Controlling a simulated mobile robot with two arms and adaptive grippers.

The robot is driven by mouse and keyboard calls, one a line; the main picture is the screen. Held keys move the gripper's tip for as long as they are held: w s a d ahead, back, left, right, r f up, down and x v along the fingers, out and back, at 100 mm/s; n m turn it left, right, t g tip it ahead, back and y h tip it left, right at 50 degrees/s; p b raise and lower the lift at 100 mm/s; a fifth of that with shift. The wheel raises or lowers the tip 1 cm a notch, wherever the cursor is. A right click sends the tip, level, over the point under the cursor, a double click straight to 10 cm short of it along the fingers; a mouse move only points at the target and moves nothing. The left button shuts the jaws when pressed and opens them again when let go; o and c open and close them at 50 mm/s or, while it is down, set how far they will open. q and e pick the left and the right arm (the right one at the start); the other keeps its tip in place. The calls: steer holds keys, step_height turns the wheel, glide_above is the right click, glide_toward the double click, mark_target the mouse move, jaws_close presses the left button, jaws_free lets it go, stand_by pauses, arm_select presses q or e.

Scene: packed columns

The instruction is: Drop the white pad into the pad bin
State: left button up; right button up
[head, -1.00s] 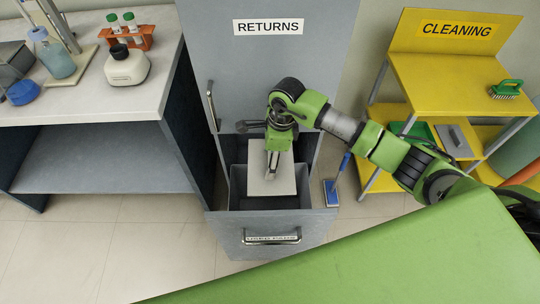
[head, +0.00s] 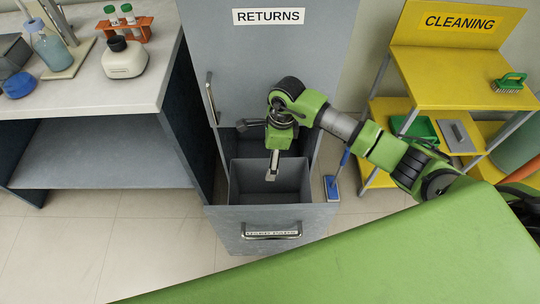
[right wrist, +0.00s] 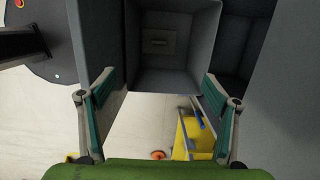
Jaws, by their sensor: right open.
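The pad bin is the open grey drawer (head: 270,219) under the RETURNS panel, with a handle and a small label on its front. My right gripper (head: 271,176) points down over its front compartment. In the right wrist view its two fingers (right wrist: 160,86) are spread apart with nothing between them. The head view shows no pad. My left gripper is out of view.
The RETURNS cabinet (head: 320,55) stands behind the drawer. A grey bench (head: 150,85) with a bottle and jar is at left. A yellow CLEANING shelf (head: 450,70) with a green brush (head: 509,83) is at right. A blue-headed tool (head: 332,188) stands beside the drawer.

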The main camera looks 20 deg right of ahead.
step_height(320, 180, up, 12)
steer(key=d, duration=0.1)
steer(key=shift+s+d, duration=0.25)
steer(key=shift+d, duration=0.1)
steer(key=shift+f, duration=0.15)
